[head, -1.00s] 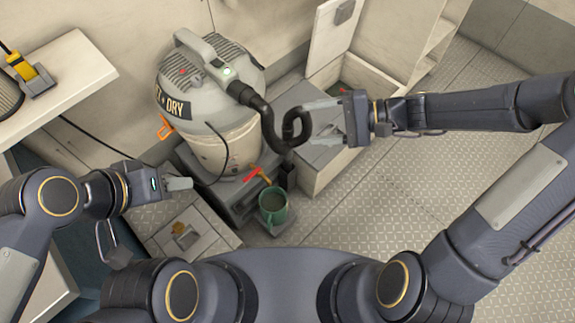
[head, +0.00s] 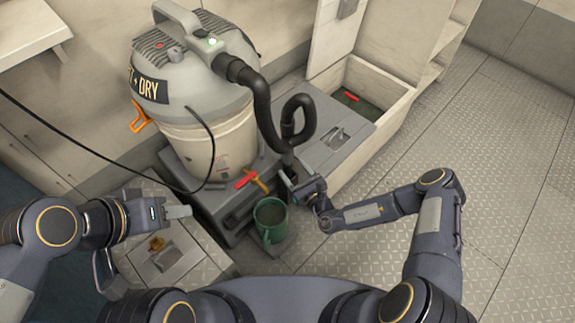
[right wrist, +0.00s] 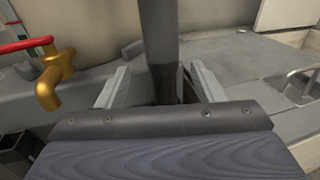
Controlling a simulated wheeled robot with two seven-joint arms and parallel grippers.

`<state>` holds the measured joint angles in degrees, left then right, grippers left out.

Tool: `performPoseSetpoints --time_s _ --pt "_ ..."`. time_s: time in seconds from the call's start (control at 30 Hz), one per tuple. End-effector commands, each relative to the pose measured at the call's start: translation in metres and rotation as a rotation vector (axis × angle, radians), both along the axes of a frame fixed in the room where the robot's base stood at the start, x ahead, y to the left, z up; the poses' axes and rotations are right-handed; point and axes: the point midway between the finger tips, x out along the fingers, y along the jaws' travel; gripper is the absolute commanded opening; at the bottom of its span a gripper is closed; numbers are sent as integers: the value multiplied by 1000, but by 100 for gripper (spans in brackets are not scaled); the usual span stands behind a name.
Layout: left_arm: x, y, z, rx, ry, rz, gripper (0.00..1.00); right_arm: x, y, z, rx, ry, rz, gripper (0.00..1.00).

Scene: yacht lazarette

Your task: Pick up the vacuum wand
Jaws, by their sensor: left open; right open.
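The vacuum wand (head: 287,160) is a dark tube standing roughly upright at the end of the looped black hose (head: 262,100). My right gripper (head: 291,180) is open at the wand's lower part. In the right wrist view the dark wand (right wrist: 159,45) runs down between the two open fingers of my right gripper (right wrist: 155,88). The fingers stand on either side of it with gaps showing; its lower end is hidden behind the gripper body. My left gripper (head: 178,212) is open and empty at the left, away from the wand.
The grey wet-dry vacuum (head: 190,65) stands on a grey base. An open locker (head: 375,85) is behind. The floor (head: 500,150) at right is clear.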

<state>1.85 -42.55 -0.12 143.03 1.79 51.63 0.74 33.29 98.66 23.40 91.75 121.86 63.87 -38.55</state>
Motion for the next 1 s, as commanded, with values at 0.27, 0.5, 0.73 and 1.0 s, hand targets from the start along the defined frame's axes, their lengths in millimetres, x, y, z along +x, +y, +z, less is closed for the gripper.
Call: performPoseSetpoints --time_s 0.27,0.5,0.73,1.0 --pt "0 0 -16 0 0 0 42 31 17 4 0 -4 5 61" --pt "0 0 -27 0 0 0 42 57 31 8 -1 -3 5 61" --pt "0 0 -26 0 0 0 42 59 33 10 0 -2 5 61" --pt "0 0 -26 0 0 0 42 59 33 9 0 -2 5 31"
